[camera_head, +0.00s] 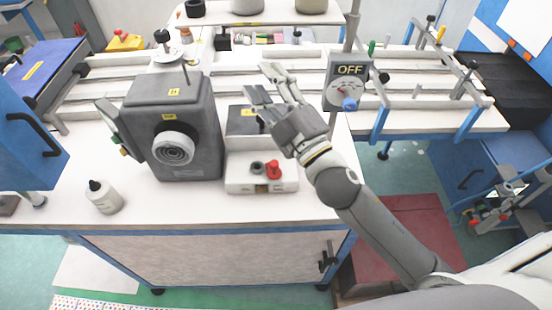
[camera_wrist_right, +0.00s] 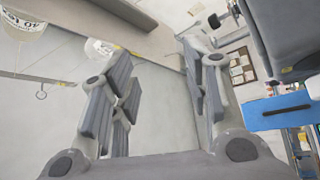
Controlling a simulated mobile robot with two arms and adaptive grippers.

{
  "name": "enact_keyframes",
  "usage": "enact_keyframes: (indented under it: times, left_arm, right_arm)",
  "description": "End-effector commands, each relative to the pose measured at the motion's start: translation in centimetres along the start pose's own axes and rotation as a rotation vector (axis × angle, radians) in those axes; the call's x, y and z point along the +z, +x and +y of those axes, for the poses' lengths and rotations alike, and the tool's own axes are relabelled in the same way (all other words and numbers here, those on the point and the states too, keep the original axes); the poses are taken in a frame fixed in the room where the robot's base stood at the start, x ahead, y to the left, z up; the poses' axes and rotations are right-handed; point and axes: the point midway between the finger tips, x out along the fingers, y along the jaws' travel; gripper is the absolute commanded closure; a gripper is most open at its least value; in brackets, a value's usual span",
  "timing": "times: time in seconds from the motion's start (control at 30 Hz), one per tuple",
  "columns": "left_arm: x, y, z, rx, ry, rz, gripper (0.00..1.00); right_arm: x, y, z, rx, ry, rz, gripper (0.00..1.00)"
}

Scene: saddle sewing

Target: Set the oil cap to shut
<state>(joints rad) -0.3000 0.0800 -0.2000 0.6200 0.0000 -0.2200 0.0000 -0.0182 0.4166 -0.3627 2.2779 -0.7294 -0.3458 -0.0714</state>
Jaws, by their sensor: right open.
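No part is clearly marked as the oil cap. A small dark round cap (camera_head: 257,168) and a red knob (camera_head: 273,169) sit side by side on the white base of the grey sewing machine (camera_head: 190,95). A white bottle (camera_head: 106,199) with a black cap stands on the table at the left. My right gripper (camera_head: 263,82) is raised above the machine's right side, behind the red knob in the picture, with its fingers spread and empty. The right wrist view also shows the gap between its fingers (camera_wrist_right: 160,78). My left gripper is out of view.
An OFF switch box (camera_head: 347,82) on a post stands close to the right of my right gripper. Pale rails (camera_head: 420,85) run along the back of the table. The white table front (camera_head: 300,207) is mostly clear. A blue cabinet (camera_head: 25,140) is at the left edge.

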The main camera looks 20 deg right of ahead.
Motion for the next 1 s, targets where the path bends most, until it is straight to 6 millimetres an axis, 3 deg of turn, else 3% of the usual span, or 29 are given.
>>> enact_keyframes:
  times: [0.1, 0.2, 0.33, 0.43, 0.57, 0.7, 0.9, 1.0]
  left_arm:
    - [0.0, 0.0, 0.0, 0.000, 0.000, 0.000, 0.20]
    - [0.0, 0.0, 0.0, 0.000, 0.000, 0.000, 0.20]
    - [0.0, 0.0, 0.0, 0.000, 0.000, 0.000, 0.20]
    - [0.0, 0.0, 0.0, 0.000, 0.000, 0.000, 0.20]
    - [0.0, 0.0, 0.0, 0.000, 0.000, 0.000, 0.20]
    - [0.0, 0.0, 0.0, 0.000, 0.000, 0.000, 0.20]
    - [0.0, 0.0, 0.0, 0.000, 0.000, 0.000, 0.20]
    - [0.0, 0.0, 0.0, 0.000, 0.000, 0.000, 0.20]
  right_arm:
    - [-6.2, 1.4, 1.2, 0.054, -0.233, 0.304, 0.57]
    - [-10.6, 1.1, 0.5, 0.068, -0.438, 0.552, 0.57]
    - [-14.0, -0.7, -2.5, 0.036, -0.717, 0.860, 0.57]
    - [-14.2, -2.4, -5.6, -0.033, -0.936, 1.078, 0.57]
    - [-11.0, -4.4, -9.4, -0.189, -1.221, 1.329, 0.57]
    - [-4.1, -5.9, -11.5, -0.447, -1.501, 1.536, 0.57]
    - [5.6, -7.0, -10.0, -0.835, -1.744, 1.674, 0.57]
    - [8.2, -7.4, -8.9, -0.957, -1.793, 1.693, 0.57]
